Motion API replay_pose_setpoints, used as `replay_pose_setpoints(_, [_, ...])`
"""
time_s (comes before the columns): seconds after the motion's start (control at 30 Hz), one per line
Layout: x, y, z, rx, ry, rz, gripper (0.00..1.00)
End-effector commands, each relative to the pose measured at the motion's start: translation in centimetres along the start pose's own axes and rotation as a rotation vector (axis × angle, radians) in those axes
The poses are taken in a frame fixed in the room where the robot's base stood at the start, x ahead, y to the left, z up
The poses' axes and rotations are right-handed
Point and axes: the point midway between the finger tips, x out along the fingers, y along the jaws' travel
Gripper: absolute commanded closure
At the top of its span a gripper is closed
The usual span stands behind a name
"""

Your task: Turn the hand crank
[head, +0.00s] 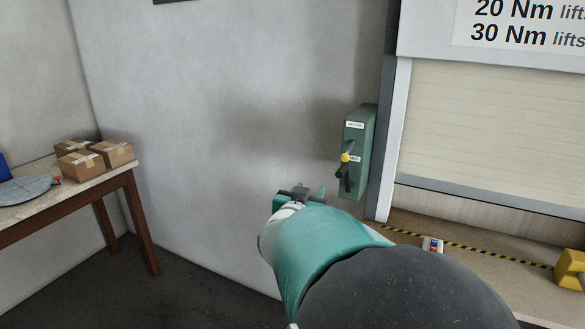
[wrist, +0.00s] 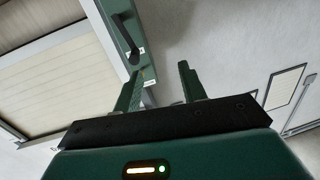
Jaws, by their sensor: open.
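The hand crank (head: 345,176) is a dark arm with a yellow hub (head: 346,157) on a tall green box (head: 359,150) fixed to the wall beside the shutter. In the wrist view the crank (wrist: 126,38) hangs on the green box (wrist: 121,15) at the upper left, beyond the fingers. My gripper (head: 302,190) is in front of the wall, to the left of and lower than the crank in the head view. In the wrist view my gripper (wrist: 160,80) is open, with nothing between its fingers. The crank appears apart from the fingers, though the left fingertip overlaps the box's lower end in the picture.
The rolled shutter (head: 490,130) is on the right, above a ledge with black-and-yellow tape (head: 490,249), a small red-and-blue item (head: 433,245) and a yellow block (head: 571,269). A table (head: 85,194) with cardboard boxes (head: 81,164) stands at the left. The floor between is clear.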

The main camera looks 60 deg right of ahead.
Motion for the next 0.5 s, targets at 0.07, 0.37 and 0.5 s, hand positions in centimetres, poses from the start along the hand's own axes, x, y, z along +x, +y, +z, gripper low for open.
replay_pose_setpoints(0.07, [0.9, 2.6, -0.2, -0.018, 0.035, 0.094, 0.59])
replay_pose_setpoints(0.37, [3.5, 4.7, -0.6, -0.032, 0.060, 0.156, 0.59])
replay_pose_setpoints(0.5, [6.0, 5.0, -0.8, -0.032, 0.061, 0.153, 0.59])
